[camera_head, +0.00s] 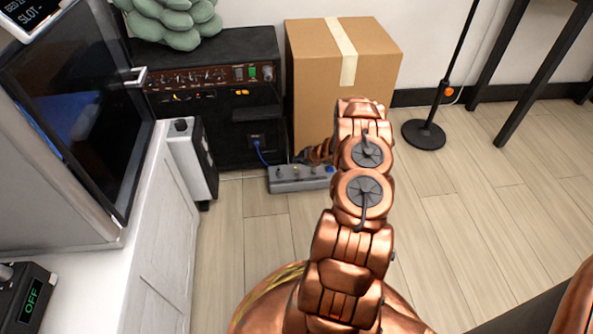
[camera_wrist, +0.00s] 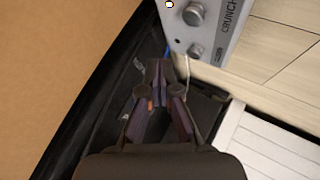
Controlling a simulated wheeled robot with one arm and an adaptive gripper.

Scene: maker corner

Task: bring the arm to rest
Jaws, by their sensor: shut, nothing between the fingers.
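My copper arm rises through the middle of the head view and bends toward the amplifier and the box. My gripper is mostly hidden behind the arm there. In the wrist view my gripper (camera_wrist: 159,76) has its fingertips together with nothing between them. The fingertips point toward the grey pedal (camera_wrist: 212,28) marked "CRUNCH". The pedal also shows on the floor in the head view (camera_head: 298,178), with a blue cable running to the amplifier. I cannot tell whether the gripper touches anything.
A black amplifier (camera_head: 215,100) stands behind the pedal, with a taped cardboard box (camera_head: 375,55) to its right. A white cabinet (camera_head: 160,240) with a dark-screened device is at the left. A round black stand base (camera_head: 424,135) is at the right. Wooden floor (camera_head: 480,220) at the right is clear.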

